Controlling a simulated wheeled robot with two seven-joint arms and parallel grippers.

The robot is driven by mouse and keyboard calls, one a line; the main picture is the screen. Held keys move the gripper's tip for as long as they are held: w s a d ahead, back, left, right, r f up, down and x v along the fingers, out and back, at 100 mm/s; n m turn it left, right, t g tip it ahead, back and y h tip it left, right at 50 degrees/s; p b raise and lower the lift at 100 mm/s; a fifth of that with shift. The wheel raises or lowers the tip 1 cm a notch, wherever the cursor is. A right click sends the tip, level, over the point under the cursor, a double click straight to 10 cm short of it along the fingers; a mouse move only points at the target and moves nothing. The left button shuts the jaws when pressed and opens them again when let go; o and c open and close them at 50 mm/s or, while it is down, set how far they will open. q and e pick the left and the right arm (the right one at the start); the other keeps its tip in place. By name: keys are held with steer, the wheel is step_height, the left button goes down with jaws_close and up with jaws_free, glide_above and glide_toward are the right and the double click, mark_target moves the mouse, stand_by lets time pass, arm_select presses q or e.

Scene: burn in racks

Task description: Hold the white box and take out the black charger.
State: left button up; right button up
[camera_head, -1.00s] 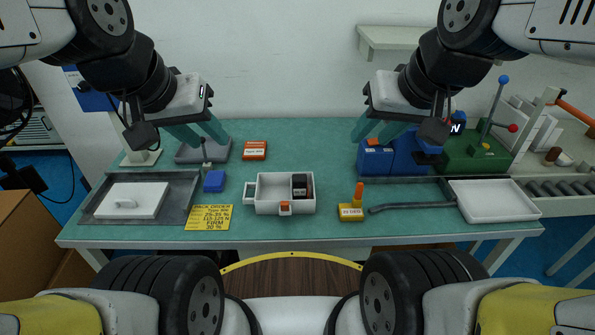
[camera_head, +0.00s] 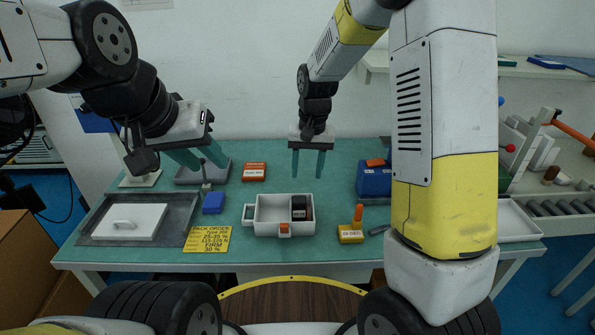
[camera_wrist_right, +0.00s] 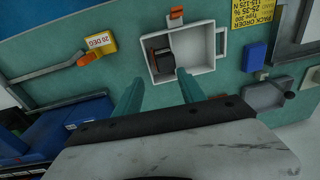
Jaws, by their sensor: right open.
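The white box (camera_head: 271,214) stands on the green table, with a handle on its left side and an orange latch on its front. The black charger (camera_head: 299,209) sits inside it at the right side; it also shows in the right wrist view (camera_wrist_right: 161,54). My right gripper (camera_head: 307,175) is open and empty, pointing down above and behind the box's right part. In the right wrist view its fingers (camera_wrist_right: 157,80) are apart, just short of the charger. My left gripper (camera_head: 206,162) is open and empty over the grey tray area, left of and behind the box.
A blue block (camera_head: 213,203) and yellow card (camera_head: 207,239) lie left of the box. A yellow block with an orange peg (camera_head: 351,234) stands at its right. A white lid (camera_head: 130,222) lies in a grey tray. A blue bin (camera_head: 374,181) stands behind right, partly hidden by my arm.

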glide_above(299, 199)
steer(key=shift+g+h, duration=0.3)
steer(key=shift+h, duration=0.1)
step_height(299, 199, down, 7)
steer(key=shift+r, duration=0.2)
step_height(299, 199, down, 8)
steer(key=shift+r, duration=0.2)
